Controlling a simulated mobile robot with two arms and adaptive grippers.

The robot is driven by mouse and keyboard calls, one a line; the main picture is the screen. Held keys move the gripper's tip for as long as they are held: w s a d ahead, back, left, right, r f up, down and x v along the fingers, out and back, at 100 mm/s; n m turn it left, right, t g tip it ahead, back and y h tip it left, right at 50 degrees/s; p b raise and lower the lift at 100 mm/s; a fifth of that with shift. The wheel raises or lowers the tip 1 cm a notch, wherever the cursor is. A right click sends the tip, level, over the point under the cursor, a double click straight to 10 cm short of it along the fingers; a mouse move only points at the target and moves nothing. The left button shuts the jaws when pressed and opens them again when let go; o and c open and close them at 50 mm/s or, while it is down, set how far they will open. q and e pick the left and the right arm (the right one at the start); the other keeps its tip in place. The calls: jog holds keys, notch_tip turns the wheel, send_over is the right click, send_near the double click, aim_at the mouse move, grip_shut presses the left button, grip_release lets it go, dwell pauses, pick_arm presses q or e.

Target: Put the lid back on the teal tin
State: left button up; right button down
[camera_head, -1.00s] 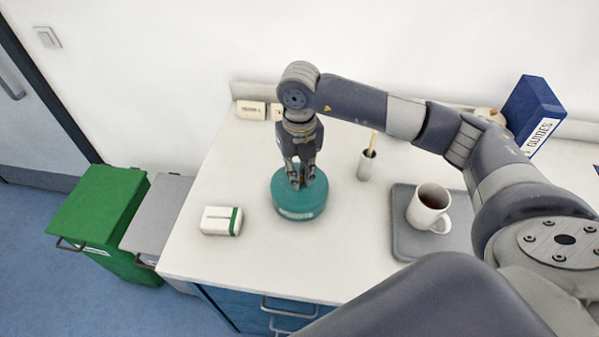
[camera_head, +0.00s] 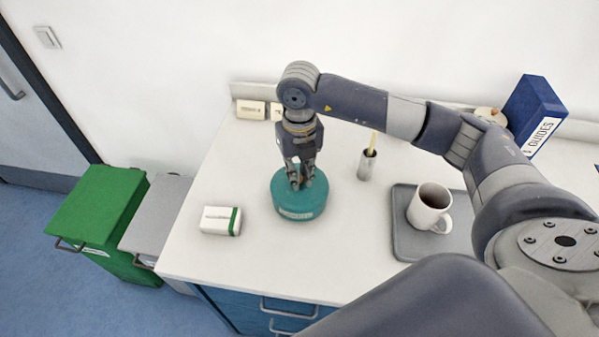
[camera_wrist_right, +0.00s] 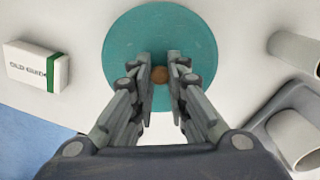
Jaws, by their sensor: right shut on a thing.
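The teal tin (camera_head: 298,213) stands upright on the white worktop, with a pale label on its side. Its round teal lid (camera_head: 283,186) lies over its top; whether it is fully seated I cannot tell. The lid fills the middle of the right wrist view (camera_wrist_right: 130,45). My right gripper (camera_head: 301,185) points down over the lid, its fingers shut on the small brown knob (camera_wrist_right: 160,74) at the lid's centre. The fingers partly hide the lid. My left gripper is not in view.
A white box with a green stripe (camera_head: 219,221) lies left of the tin. A grey cup with a stick (camera_head: 366,166) stands to the right, then a grey tray (camera_head: 405,240) with a mug (camera_head: 428,208). A blue binder (camera_head: 533,112) stands at the back right. Green (camera_head: 95,205) and grey bins stand left.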

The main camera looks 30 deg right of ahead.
dwell(0.6)
dwell(0.3)
jog(key=c, duration=1)
grip_release()
jog(key=shift+r+p, duration=1.8)
jog(key=shift+r, duration=1.75)
jog(key=shift+c, duration=0.5)
grip_shut()
